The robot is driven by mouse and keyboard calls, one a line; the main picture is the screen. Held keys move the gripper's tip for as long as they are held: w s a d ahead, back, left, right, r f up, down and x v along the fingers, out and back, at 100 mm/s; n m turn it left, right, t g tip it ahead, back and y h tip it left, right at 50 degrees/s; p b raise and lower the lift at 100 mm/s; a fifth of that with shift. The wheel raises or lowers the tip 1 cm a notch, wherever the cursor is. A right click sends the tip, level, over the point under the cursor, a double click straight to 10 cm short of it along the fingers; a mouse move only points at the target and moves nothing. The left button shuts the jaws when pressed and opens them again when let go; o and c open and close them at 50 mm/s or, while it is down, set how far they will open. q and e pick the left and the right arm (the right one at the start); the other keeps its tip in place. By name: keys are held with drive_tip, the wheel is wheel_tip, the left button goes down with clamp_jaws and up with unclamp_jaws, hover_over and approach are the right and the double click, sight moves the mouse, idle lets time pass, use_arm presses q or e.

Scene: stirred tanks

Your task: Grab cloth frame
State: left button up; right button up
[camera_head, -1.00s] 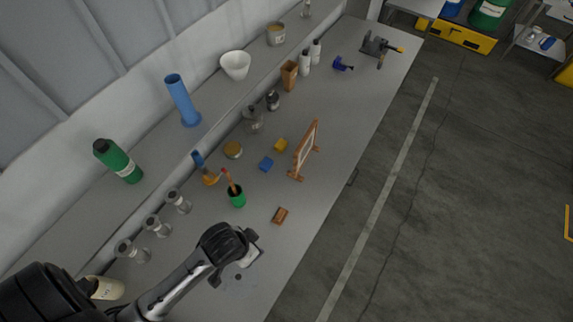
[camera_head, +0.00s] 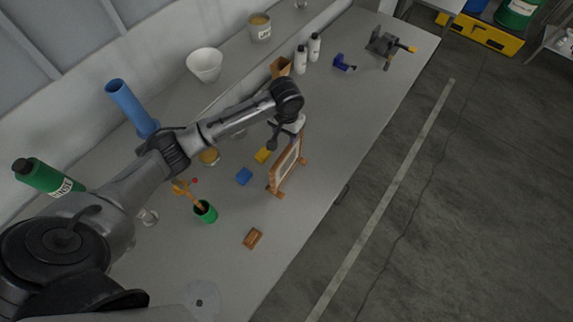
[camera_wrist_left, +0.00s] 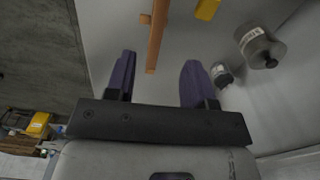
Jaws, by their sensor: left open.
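The cloth frame is a wooden upright frame (camera_head: 287,163) with a pale panel, standing on wooden feet on the bench. In the left wrist view it shows nearly edge-on as a wooden bar (camera_wrist_left: 157,35) running down between the fingers. My left gripper (camera_wrist_left: 157,72) is open, with one dark purple finger on each side of the bar's near end. I see no contact, and cannot tell how high above the frame the fingers are. In the head view my left wrist is at the frame's far upper end, and the fingers are mostly hidden. My right gripper is not in view.
A yellow block (camera_head: 262,155) and blue block (camera_head: 244,176) lie left of the frame. A green cup (camera_head: 206,212) with tools and a brown block (camera_head: 253,238) are nearer. The bench front is clear.

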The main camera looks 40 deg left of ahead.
sight(287, 150)
use_arm(q)
wheel_tip(287, 150, down, 7)
drive_tip(key=shift+f+p, duration=0.1)
drive_tip(key=shift+p, duration=0.2)
drive_tip(key=shift+d+f+p, duration=0.1)
drive_tip(key=shift+f+p, duration=0.5)
drive_tip(key=shift+f, duration=2.05)
drive_tip(key=shift+c, duration=0.3)
clamp_jaws()
